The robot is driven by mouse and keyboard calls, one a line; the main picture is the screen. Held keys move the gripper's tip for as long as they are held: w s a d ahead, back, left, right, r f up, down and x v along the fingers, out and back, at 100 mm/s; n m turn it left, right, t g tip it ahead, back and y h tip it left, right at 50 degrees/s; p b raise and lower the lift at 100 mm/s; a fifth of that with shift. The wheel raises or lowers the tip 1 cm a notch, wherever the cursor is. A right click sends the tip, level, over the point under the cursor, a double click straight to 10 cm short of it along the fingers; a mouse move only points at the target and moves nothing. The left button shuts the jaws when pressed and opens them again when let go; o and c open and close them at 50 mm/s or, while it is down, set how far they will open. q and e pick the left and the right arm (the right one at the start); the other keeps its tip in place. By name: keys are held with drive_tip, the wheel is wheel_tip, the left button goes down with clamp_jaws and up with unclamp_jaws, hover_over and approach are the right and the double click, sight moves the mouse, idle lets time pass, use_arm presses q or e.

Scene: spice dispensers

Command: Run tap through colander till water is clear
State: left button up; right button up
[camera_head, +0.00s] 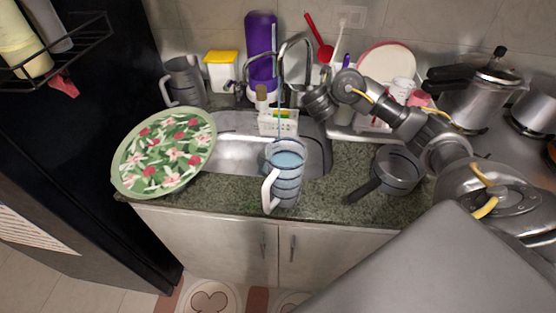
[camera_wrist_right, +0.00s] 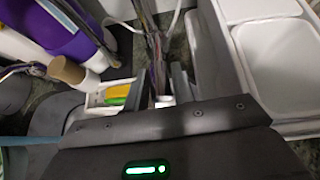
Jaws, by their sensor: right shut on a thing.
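The chrome tap (camera_head: 296,45) arches over the back of the steel sink (camera_head: 235,155). A thin pale-blue stream (camera_head: 278,122) hangs below its spout. A striped jug (camera_head: 287,190) with a white handle stands upright at the sink's front, with bluish liquid inside; whether it rests in the basin or on the rim is unclear. No colander is clearly recognisable. My right gripper (camera_head: 305,97) is at the tap's right side. In the right wrist view its jaws (camera_wrist_right: 157,85) are shut around a narrow metallic part, seemingly of the tap. My left gripper is not in view.
A green floral dish (camera_head: 165,150) leans left of the sink. A grey saucepan (camera_head: 398,170) sits on the right counter. A caddy (camera_head: 280,122), purple bottle (camera_head: 261,45) and dish rack crowd the back. A dark fridge stands left.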

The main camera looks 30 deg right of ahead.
drive_tip(key=shift+f, duration=0.15)
drive_tip(key=shift+s+a+f, duration=0.1)
drive_tip(key=shift+f, duration=0.1)
idle(0.3)
drive_tip(key=o, duration=0.9)
drive_tip(key=shift+r, duration=0.15)
